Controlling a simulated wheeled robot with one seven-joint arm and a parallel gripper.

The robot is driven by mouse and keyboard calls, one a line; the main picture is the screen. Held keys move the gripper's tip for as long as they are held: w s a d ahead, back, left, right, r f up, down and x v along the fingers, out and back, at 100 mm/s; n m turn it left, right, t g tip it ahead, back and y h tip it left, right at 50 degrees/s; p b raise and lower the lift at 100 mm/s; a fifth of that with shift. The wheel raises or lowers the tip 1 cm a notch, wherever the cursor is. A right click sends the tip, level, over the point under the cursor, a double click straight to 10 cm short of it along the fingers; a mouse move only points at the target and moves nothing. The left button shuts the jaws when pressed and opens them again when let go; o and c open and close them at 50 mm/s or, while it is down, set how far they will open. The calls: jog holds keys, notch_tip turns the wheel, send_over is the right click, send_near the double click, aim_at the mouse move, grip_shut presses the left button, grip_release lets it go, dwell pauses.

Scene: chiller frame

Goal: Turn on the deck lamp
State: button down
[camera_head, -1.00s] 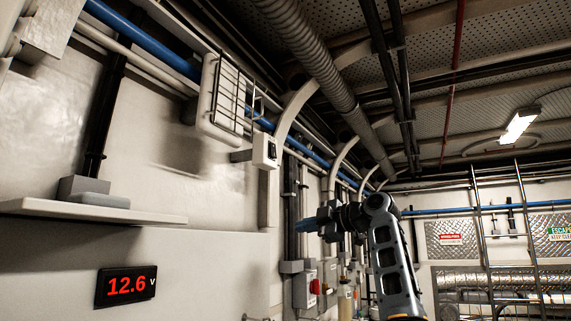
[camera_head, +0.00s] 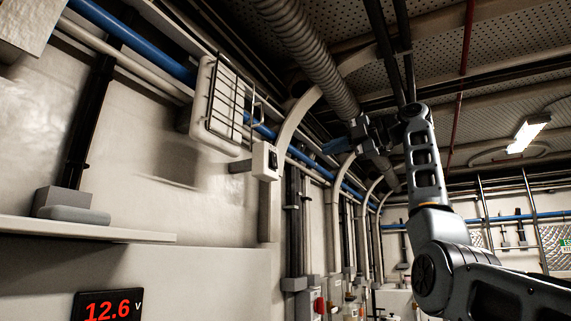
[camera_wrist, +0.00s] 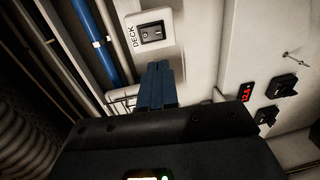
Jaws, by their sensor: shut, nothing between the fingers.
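The deck lamp (camera_head: 228,108) is a pale wall fixture behind a dark wire cage, high on the left wall; no glow shows from it. Just below its right end is a white switch box (camera_head: 262,172) with a black rocker switch (camera_head: 272,159). In the wrist view the rocker (camera_wrist: 152,33) sits on a white plate lettered DECK. My gripper (camera_head: 328,147) is right of the switch box in the head view, raised and apart from it. Its blue fingers (camera_wrist: 158,68) are shut and empty, pointing toward the plate just below the rocker in the wrist view.
A blue pipe (camera_head: 135,42) runs along the upper wall behind the lamp. A shelf (camera_head: 90,230) juts out at left above a red 12.6 V display (camera_head: 107,306). A ribbed duct (camera_head: 305,55) and a lit ceiling light (camera_head: 527,134) are overhead.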

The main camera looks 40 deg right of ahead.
aim_at(275, 166)
jog(key=p+x, duration=0.4)
jog(key=x, duration=0.9)
jog(key=shift+w+a+p, duration=0.15)
jog(key=shift+w+p, duration=0.15)
jog(key=shift+w, duration=0.1)
jog(key=shift+w+f, duration=0.1)
jog(key=shift+a+f+b, duration=0.1)
jog(key=shift+b, duration=0.25)
